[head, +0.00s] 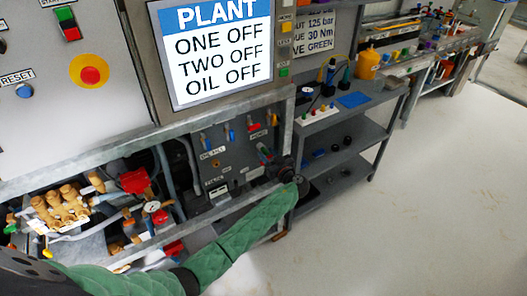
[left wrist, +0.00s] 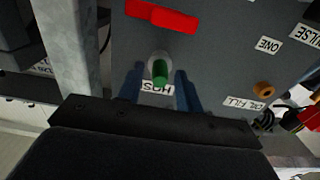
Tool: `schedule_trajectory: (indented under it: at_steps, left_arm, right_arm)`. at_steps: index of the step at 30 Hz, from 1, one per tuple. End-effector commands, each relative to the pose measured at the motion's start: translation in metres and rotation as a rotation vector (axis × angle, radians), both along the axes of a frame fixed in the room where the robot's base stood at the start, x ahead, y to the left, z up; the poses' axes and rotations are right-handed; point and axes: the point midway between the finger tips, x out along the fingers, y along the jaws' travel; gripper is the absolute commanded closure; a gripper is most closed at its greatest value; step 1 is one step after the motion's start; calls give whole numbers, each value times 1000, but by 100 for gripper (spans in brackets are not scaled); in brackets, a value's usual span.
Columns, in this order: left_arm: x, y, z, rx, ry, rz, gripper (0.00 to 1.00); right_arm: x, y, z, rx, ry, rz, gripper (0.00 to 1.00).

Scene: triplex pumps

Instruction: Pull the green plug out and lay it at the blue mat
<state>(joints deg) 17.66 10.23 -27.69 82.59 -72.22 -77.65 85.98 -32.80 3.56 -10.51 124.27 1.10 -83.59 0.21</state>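The green plug (left wrist: 160,70) sits in a pale round socket on the grey panel in the left wrist view, just above a small white label. My left gripper (left wrist: 159,76) is open, with one blue finger on each side of the plug and a visible gap to it. In the head view my left arm, in a green sleeve, reaches to the panel's right end, and the gripper (head: 275,162) largely hides the plug there. The blue mat (head: 354,100) lies flat on the top shelf of the grey bench to the right. My right gripper is not in view.
A red handle (left wrist: 160,16) is just above the plug in the left wrist view. A brown knob (left wrist: 263,89) is to the right. A white socket strip (head: 318,114), dark devices and a yellow bottle (head: 367,64) stand around the mat. The floor at right is clear.

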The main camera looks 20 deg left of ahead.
Motion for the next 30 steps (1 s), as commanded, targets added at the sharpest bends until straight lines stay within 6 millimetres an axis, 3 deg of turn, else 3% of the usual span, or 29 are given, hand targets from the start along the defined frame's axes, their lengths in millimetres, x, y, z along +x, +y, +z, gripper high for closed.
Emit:
schedule_trajectory:
  at_steps: [5, 11, 30]
  left_arm:
    - [0, 0, 0, 0, 0, 0, 65]
    - [0, 0, 0, 0, 0, 0, 100]
    - [-6, -9, 0, -1, -1, -1, 100]
  right_arm:
    - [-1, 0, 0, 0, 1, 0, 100]
    - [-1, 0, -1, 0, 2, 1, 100]
    - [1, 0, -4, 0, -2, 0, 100]
